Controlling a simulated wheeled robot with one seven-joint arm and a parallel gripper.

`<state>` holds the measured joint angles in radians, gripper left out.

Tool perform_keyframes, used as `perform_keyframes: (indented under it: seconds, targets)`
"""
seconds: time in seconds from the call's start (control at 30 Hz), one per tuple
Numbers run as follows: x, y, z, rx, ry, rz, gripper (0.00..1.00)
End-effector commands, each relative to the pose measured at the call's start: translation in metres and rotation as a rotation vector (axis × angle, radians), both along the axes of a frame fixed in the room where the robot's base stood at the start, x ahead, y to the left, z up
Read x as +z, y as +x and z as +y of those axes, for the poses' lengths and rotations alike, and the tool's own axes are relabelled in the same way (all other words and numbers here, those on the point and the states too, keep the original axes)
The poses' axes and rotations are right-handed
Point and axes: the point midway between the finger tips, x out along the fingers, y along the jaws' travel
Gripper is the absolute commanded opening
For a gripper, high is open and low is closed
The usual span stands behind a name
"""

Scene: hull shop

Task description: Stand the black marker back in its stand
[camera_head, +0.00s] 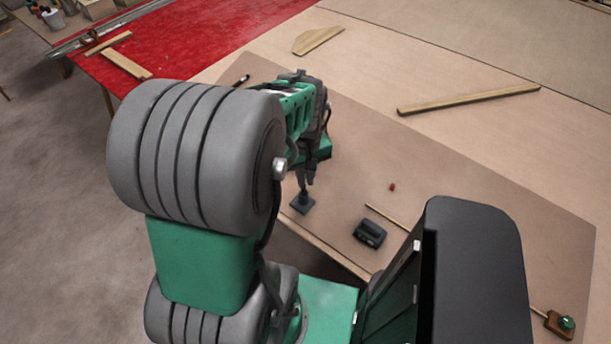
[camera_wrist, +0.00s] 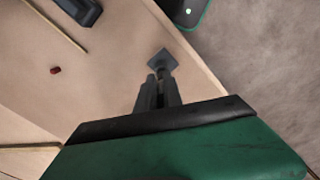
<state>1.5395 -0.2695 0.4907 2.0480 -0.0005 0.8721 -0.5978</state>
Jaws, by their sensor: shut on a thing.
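My gripper (camera_head: 308,184) points down near the table's front edge, its fingers closed. It also shows in the wrist view (camera_wrist: 157,82). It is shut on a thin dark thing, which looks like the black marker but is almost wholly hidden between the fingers. The stand, a small dark piece with a square base (camera_head: 302,204), is on the table directly below the fingertips. Its base also shows just beyond them in the wrist view (camera_wrist: 162,61). I cannot tell whether the marker's lower end is inside the stand or just above it.
A black block (camera_head: 369,234), a thin wooden stick (camera_head: 385,216) and a small red piece (camera_head: 392,187) lie right of the stand. A dark pen-like thing (camera_head: 241,80) lies farther back. A wooden strip (camera_head: 468,99) lies at the far right. The table's front edge is close.

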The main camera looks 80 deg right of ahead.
Motion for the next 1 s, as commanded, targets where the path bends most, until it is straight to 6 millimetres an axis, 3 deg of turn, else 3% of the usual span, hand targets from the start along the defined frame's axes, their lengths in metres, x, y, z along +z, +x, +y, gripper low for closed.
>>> perform_keyframes:
  seconds: [1.0]
  targets:
    - [-0.0058,-0.0001,0.0001,0.0,0.0,0.0,0.0]
